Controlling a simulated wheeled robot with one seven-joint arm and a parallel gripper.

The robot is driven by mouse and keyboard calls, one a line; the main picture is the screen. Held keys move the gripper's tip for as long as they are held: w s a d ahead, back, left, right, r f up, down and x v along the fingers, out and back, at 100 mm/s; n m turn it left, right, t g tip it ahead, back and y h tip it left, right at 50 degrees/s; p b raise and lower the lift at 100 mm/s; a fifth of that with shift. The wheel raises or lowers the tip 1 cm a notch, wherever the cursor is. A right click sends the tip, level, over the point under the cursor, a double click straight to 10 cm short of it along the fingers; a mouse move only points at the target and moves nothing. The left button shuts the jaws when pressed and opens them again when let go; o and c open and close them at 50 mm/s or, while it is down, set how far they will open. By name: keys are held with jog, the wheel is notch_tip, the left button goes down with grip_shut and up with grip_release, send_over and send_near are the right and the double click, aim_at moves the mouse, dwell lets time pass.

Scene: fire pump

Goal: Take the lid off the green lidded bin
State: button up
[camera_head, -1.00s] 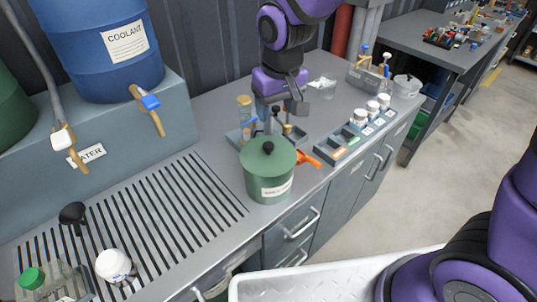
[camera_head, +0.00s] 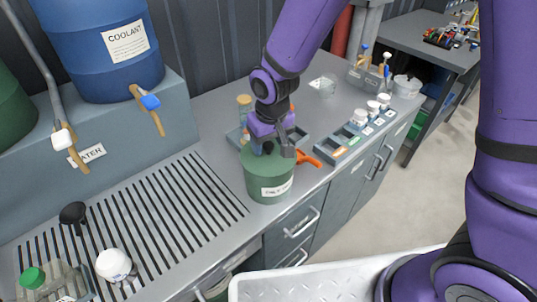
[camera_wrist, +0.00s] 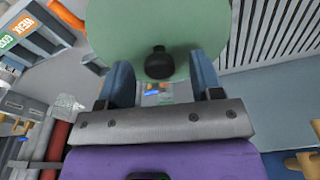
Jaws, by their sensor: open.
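The green lidded bin (camera_head: 268,182) stands on the grey bench beside the slotted drain, with a label on its front. Its lid is on and carries a black knob (camera_head: 267,147). My gripper (camera_head: 275,150) is over the lid, close to the knob, and hides part of the lid. In the wrist view the round green lid (camera_wrist: 155,25) fills the top middle, and the black knob (camera_wrist: 159,63) shows between the two open fingers of my gripper (camera_wrist: 162,70). Whether the fingers touch the knob or lid cannot be told.
An orange-handled tool (camera_head: 307,158) lies just right of the bin. A tray with white-capped jars (camera_head: 360,118) is further right. A blue coolant drum (camera_head: 105,50) with a tap (camera_head: 148,104) stands at left.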

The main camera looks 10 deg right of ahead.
jog(key=shift+f, duration=0.65)
jog(key=shift+c, duration=0.4)
jog(key=c, duration=0.9)
jog(key=shift+c, duration=0.2)
jog(key=shift+w+r, duration=0.1)
jog(key=shift+r, duration=0.1)
